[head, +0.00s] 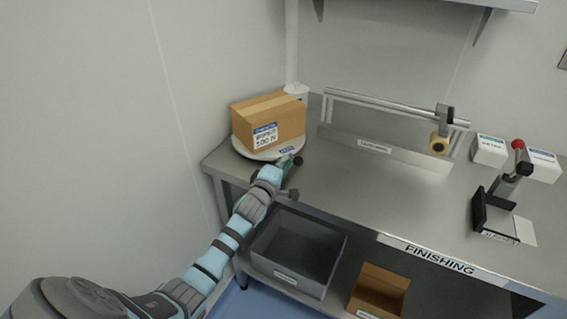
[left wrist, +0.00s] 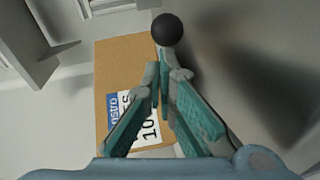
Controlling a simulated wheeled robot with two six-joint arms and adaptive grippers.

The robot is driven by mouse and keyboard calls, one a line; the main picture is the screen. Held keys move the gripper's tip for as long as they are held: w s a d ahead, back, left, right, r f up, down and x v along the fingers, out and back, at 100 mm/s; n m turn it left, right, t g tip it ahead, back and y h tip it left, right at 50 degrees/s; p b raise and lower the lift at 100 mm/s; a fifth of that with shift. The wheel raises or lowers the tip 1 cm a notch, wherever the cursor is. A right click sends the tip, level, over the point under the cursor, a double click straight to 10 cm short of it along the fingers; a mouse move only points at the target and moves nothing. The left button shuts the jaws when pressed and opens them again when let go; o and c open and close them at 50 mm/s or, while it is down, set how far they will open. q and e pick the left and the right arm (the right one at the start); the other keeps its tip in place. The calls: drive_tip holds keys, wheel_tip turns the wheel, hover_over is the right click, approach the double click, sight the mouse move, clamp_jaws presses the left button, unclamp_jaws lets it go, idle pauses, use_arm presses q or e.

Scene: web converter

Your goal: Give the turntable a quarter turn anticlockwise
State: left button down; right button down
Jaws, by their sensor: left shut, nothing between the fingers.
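The turntable (head: 262,156) is a pale round disc on the left end of the steel bench. A closed cardboard box (head: 268,122) with a white and blue label sits on it. The box also shows in the left wrist view (left wrist: 112,62). A black ball knob (head: 298,160) is at the turntable's front right edge; it shows in the left wrist view (left wrist: 167,29) just beyond the fingertips. My left gripper (head: 287,164) is shut and empty, close to the knob; I cannot tell if it touches. My right gripper is not in view.
A steel rail with a tape roll (head: 440,144) stands at the back of the bench (head: 365,190). A red-knobbed press (head: 492,208) and white boxes (head: 490,150) are at right. Below are a grey bin (head: 335,262) and an open carton (head: 385,285). The bench middle is clear.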

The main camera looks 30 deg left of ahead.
sight(306, 164)
use_arm(q)
drive_tip(key=w+d+b, duration=0.1)
drive_tip(key=w+b, duration=0.1)
drive_tip(key=w+d+b, duration=0.1)
drive_tip(key=w+b, duration=0.1)
drive_tip(key=w+d+b, duration=0.1)
drive_tip(key=w+b, duration=0.1)
drive_tip(key=shift+w+d+f, duration=0.2)
drive_tip(key=shift+d+f, duration=0.1)
drive_tip(key=shift+f, duration=0.05)
drive_tip(key=shift+w+d+r, duration=0.1)
drive_tip(key=shift+w, duration=0.25)
drive_tip(key=shift+r, duration=0.2)
